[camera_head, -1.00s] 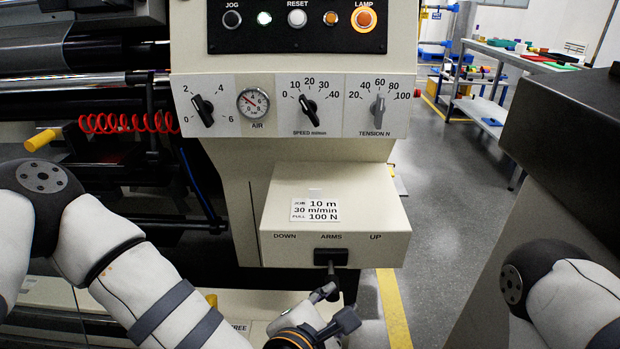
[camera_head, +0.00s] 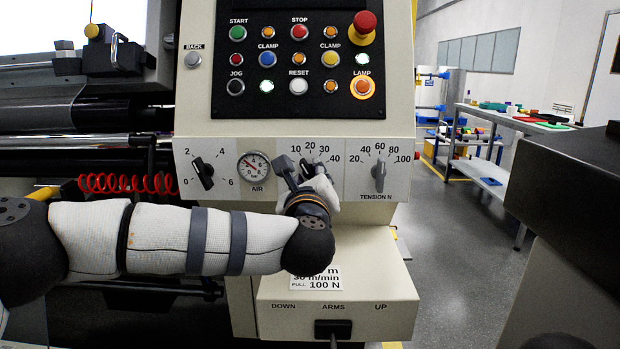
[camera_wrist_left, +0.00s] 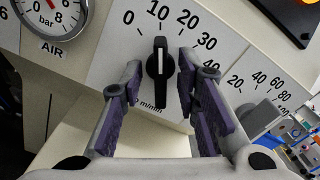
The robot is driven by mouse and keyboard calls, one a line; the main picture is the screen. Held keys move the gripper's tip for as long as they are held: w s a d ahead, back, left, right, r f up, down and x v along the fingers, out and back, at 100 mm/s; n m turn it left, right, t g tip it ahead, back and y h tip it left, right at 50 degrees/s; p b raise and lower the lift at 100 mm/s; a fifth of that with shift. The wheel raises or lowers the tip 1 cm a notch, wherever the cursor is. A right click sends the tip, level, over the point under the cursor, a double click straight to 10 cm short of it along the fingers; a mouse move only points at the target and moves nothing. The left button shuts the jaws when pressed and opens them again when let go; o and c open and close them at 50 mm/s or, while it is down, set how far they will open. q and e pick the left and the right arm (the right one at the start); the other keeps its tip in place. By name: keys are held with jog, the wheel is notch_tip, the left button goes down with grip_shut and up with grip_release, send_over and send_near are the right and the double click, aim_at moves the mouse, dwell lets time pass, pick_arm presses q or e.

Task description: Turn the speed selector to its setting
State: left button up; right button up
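The speed selector (camera_wrist_left: 158,72) is a black knob with a white line on a 0 to 40 scale. In the left wrist view its line points near the 10. In the left wrist view the fingers of my left gripper (camera_wrist_left: 155,95) are open, one on each side of the knob, with gaps visible. A job card (camera_head: 316,284) on the box below is partly covered by my left arm; "30 m/min" and "100 N" still show. My right gripper is out of view.
The air gauge (camera_head: 253,167) and a 0 to 6 knob (camera_head: 203,172) are left of the selector; the tension knob (camera_head: 379,173) is right. Above is a button panel (camera_head: 297,104) with a red mushroom button (camera_head: 364,24). A box with an ARMS lever (camera_head: 333,327) is below.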

pick_arm(q)
jog(key=shift+w, duration=0.1)
jog(key=shift+c, duration=0.3)
grip_shut()
jog(key=shift+m, duration=0.3)
jog(key=m, duration=0.2)
jog(key=shift+r+m+p, duration=0.1)
jog(key=shift+m+p, duration=0.3)
jog(key=m, duration=0.3)
jog(key=shift+m+p, duration=0.3)
jog(key=shift+p, duration=0.1)
jog(key=shift+m+p, duration=0.55)
jog(key=shift+m, duration=1.75)
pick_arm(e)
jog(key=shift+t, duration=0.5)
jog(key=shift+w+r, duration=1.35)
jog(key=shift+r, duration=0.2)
pick_arm(q)
jog(key=shift+f, duration=0.2)
